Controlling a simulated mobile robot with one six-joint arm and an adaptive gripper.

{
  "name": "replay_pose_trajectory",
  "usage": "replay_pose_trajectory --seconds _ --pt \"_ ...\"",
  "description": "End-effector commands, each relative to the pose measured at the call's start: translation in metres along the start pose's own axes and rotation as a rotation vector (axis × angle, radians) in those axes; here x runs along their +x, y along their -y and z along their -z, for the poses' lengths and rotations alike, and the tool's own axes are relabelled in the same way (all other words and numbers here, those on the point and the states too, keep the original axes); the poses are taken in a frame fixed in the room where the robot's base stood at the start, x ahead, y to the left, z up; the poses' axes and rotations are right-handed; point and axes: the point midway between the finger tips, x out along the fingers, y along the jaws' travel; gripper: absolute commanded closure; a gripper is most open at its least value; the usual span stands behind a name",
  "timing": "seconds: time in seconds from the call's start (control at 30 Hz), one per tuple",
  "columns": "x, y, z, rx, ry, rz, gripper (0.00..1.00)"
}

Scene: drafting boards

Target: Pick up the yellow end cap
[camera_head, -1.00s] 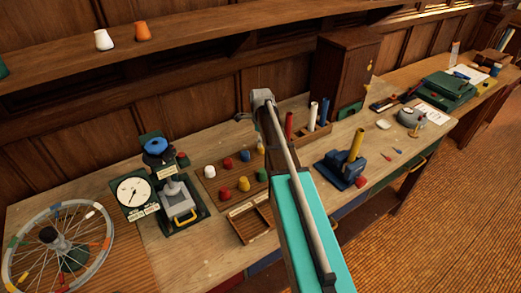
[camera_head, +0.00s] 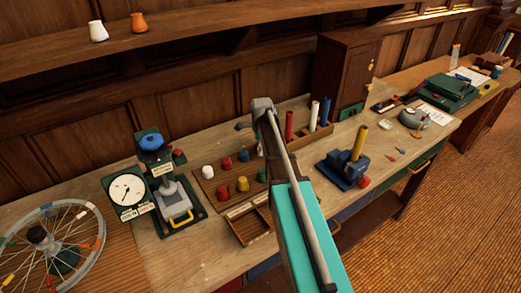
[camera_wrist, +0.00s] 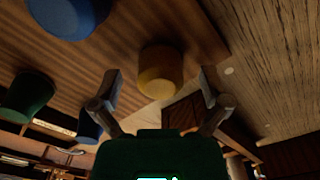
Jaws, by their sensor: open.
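A yellow end cap (camera_wrist: 160,72) sits near the corner of a wooden board (camera_wrist: 150,40) in the wrist view. My gripper (camera_wrist: 159,84) is open, its two fingers on either side of the cap in the picture; I cannot tell if they touch it. A blue cap (camera_wrist: 68,18), a green cap (camera_wrist: 28,95) and another blue cap (camera_wrist: 88,128) are to the left. In the head view my arm hides the gripper and part of the board. There, another yellow cap (camera_head: 243,184) stands in the front row beside a red cap (camera_head: 222,192).
A gauge device (camera_head: 128,190) and a spoked wheel (camera_head: 50,245) stand left on the bench. An empty-looking wooden tray (camera_head: 249,225) lies in front of the board. A blue holder (camera_head: 342,170) with a yellow tube stands to the right. A shelf (camera_head: 190,37) runs above.

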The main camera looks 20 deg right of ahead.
Motion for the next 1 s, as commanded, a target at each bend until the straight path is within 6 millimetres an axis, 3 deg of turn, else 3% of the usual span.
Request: replay_pose_trajectory --seconds 0.3,0.8,1.0 --pt "-0.0001 -0.0001 -0.0004 0.000 0.000 0.000 0.03" --pt "0.0000 -0.0002 -0.0007 -0.001 0.000 0.000 0.92" --pt "-0.0001 -0.0003 -0.0007 -0.001 0.000 0.000 0.92"
